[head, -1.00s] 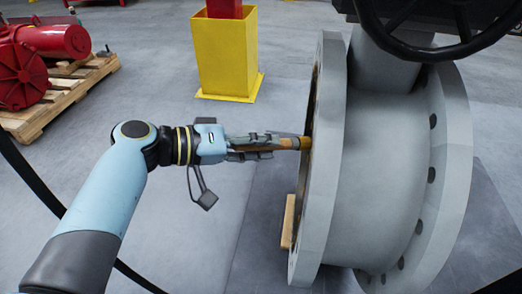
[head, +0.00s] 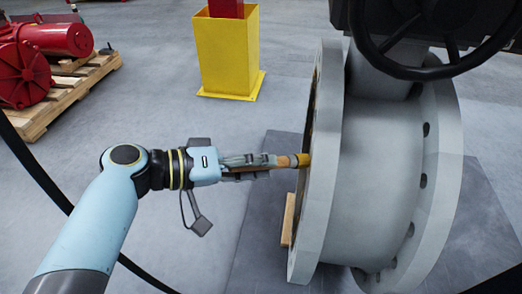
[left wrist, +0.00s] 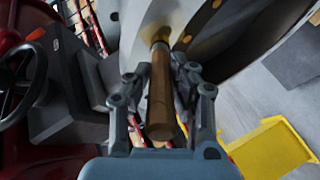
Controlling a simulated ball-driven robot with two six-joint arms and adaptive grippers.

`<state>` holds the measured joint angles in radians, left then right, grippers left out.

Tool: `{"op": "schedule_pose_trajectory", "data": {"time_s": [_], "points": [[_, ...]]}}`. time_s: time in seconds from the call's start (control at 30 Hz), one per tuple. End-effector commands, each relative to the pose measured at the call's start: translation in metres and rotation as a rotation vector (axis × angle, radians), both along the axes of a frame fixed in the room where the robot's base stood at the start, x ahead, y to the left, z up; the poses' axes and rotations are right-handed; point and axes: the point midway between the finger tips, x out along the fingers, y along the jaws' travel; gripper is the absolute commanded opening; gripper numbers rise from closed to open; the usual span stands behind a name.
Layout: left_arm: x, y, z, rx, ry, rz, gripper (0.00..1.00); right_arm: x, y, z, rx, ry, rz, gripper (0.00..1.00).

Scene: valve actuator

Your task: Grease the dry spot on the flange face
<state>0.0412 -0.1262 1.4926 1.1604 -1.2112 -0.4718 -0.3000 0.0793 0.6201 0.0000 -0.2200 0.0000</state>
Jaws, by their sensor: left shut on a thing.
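A large grey valve body (head: 375,170) stands on the right with its flange face turned to the left, seen nearly edge-on. Its flange (head: 322,190) also shows in the left wrist view (left wrist: 215,35). My left gripper (head: 272,161) is shut on a brush (head: 288,161) with a wooden handle and a yellowish tip. The handle also shows between the fingers in the left wrist view (left wrist: 160,95). The brush tip is at the flange rim; I cannot tell whether it touches. The dry spot cannot be made out. My right gripper is not in view.
A black handwheel (head: 430,40) sits on top of the valve. A yellow post base (head: 228,55) stands behind. A wooden pallet (head: 65,90) with red machinery (head: 35,60) is at the left. The floor between is open.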

Motion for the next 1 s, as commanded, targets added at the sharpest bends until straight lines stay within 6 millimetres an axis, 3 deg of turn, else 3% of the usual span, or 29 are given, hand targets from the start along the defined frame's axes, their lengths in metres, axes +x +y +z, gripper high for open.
{"op": "schedule_pose_trajectory", "data": {"time_s": [0.6,1.0], "points": [[-0.041,0.007,0.002,-0.001,0.001,0.0,0.0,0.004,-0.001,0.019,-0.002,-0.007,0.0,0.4],[-0.042,0.013,0.0,0.002,-0.002,0.0,0.0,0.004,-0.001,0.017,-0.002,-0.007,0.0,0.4]]}}
